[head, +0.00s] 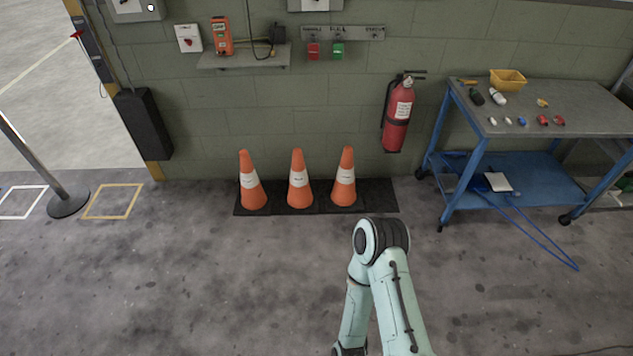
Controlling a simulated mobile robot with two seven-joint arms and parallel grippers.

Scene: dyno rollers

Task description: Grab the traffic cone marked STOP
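Three orange traffic cones with white label bands stand upright in a row on a black mat (383,196) against the wall. They are the left cone (251,190), the middle cone (299,188) and the right cone (344,185). The small print on the bands is too small to read, so I cannot tell which one is marked STOP. One of my arms, pale green, rises from the bottom edge and bends in front of the mat, apart from the cones. Neither of my grippers shows in the head view.
A red fire extinguisher (398,115) hangs on the wall right of the cones. A post with a round base (69,206) stands at the left. The floor before the cones is clear.

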